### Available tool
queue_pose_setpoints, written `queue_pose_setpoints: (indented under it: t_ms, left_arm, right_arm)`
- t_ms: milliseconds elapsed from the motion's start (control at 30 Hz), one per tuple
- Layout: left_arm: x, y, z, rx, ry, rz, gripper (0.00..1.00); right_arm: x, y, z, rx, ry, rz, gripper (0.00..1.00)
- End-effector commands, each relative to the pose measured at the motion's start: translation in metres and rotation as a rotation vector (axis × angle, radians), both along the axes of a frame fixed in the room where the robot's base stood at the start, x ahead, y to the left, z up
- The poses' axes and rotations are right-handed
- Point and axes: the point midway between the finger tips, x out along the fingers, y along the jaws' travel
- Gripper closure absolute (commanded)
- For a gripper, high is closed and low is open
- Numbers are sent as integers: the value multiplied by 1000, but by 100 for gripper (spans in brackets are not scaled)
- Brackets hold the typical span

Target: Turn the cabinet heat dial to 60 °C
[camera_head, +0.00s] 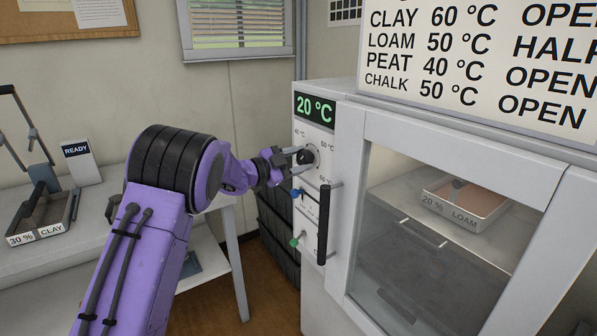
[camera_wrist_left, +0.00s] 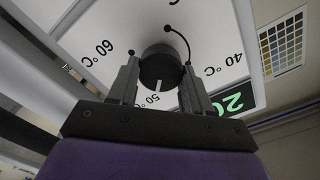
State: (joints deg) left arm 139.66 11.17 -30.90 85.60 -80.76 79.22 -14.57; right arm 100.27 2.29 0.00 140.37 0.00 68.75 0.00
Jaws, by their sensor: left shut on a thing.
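The heat dial (camera_head: 308,155) is a dark round knob on the white control panel of the cabinet (camera_head: 345,262), below a green display (camera_head: 315,109) reading 20 °C. Labels 40, 50 and 60 °C surround the dial. My left gripper (camera_head: 299,159) is shut on the dial, one finger on either side. In the left wrist view the dial (camera_wrist_left: 160,66) sits between both fingers, and its white mark points towards the 50 °C label. The fingers hide part of the dial's sides. My right gripper is not in view.
A dark vertical door handle (camera_head: 323,224) stands just right of the panel. Blue (camera_head: 296,193) and green (camera_head: 295,242) knobs lie below the dial. A loam tray (camera_head: 448,221) is behind the cabinet glass. A clay tray (camera_head: 62,228) is on the left bench.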

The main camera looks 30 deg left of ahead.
Motion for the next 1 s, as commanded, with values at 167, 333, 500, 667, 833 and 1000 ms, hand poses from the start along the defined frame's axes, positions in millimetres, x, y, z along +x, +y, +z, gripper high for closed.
queue_pose_setpoints:
  t_ms: [167,333,500,667,833,1000]
  left_arm:
    - [0,0,-8,157,-64,1,81]
    - [0,0,-10,306,-125,0,81]
    - [0,-1,-10,456,-188,1,81]
    - [0,-1,-11,595,-246,1,81]
    - [0,-1,-11,745,-308,1,81]
    - [0,-1,-11,894,-369,1,81]
  right_arm:
    - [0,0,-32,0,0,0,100]
    - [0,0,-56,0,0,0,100]
    - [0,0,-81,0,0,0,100]
    - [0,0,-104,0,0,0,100]
    - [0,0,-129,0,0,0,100]
    - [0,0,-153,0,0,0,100]
